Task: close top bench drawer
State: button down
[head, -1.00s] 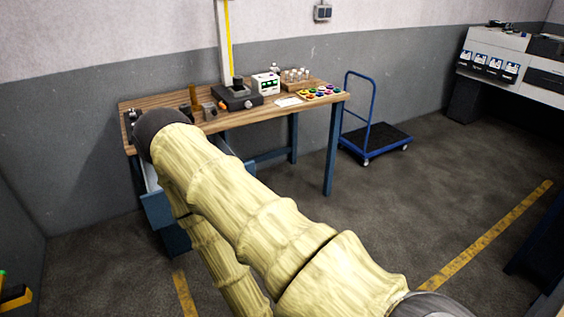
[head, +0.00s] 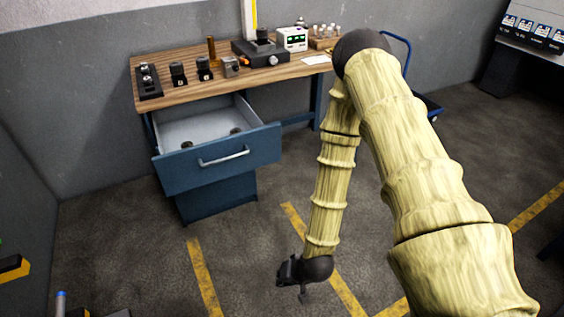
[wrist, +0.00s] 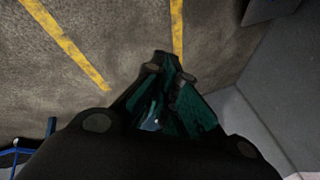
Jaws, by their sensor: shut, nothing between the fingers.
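The top bench drawer (head: 183,176) is a blue-fronted drawer with a silver bar handle (head: 223,157). In the head view it is pulled out from under the wooden bench (head: 190,92), and its pale inside (head: 200,126) shows with a couple of small dark round items in it. My gripper (head: 303,296) hangs low over the floor, in front and to the right of the drawer, apart from it. In the wrist view the gripper fingers (wrist: 169,62) come together over the floor, shut and empty.
The bench top holds dark holders, a black instrument (head: 262,52) and a white meter (head: 292,39). A blue trolley (head: 432,107) is partly hidden behind my arm. Yellow floor lines (head: 204,277) cross open floor before the drawer.

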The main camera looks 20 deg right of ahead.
jog(key=w+d+m+t+b, duration=0.25)
jog(key=w+b, duration=0.25)
jog(key=w, duration=0.6)
jog(key=m+t+h+b, duration=0.2)
jog(key=m+t+b, duration=0.85)
jog(key=b, duration=0.35)
send_near(278, 147)
jog(key=shift+n, duration=0.3)
jog(key=w+b, duration=0.1)
jog(key=w, duration=0.6)
jog(key=shift+f+b, duration=0.2)
jog(key=shift+b, duration=0.15)
jog(key=shift+w, duration=0.15)
